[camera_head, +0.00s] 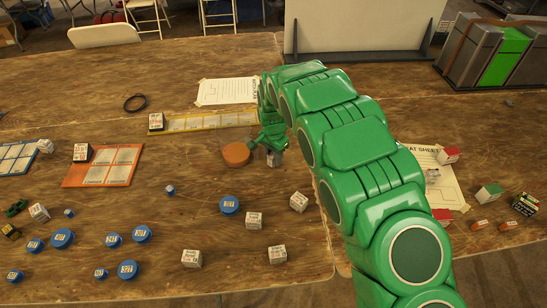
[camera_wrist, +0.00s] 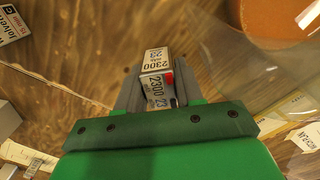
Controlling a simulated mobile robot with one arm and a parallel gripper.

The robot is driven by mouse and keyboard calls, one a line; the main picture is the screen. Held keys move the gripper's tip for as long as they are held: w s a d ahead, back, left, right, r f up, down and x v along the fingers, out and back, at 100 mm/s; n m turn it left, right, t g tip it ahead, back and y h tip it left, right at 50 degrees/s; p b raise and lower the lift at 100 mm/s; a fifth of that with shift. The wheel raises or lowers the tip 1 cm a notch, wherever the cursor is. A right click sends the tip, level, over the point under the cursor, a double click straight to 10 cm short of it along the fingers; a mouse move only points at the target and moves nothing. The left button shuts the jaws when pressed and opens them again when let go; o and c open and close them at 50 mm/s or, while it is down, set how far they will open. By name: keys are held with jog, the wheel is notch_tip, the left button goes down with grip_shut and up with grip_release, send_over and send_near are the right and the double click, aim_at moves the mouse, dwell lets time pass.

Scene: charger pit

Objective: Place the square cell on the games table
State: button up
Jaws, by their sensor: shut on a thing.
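My gripper (camera_wrist: 155,95) is shut on a small boxy cell (camera_wrist: 156,62) with a white label reading 2300 and a red spot. In the head view my gripper (camera_head: 272,150) is low over the wooden table, right of a brown disc (camera_head: 236,154); the arm and fingers partly hide the cell there. In the wrist view wood lies beyond the cell, and I cannot tell whether the cell touches it. The wooden top spans left (camera_head: 60,110) and right (camera_head: 480,120) parts with a seam between; no marking tells me which is the games table.
A clear rounded thing with an orange-brown part (camera_wrist: 285,20) stands close right of my gripper. Blue round cells (camera_head: 128,269) and white boxes (camera_head: 254,220) lie at the front left. An orange tray (camera_head: 75,177), a yellow strip (camera_head: 215,121) and a crate (camera_head: 495,55) stand around.

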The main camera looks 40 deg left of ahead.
jog(key=shift+f, duration=0.45)
jog(key=shift+f, duration=0.1)
jog(key=o, duration=1.1)
jog(key=shift+o, duration=0.2)
notch_tip(320, 180, up, 12)
jog(key=shift+r, duration=0.1)
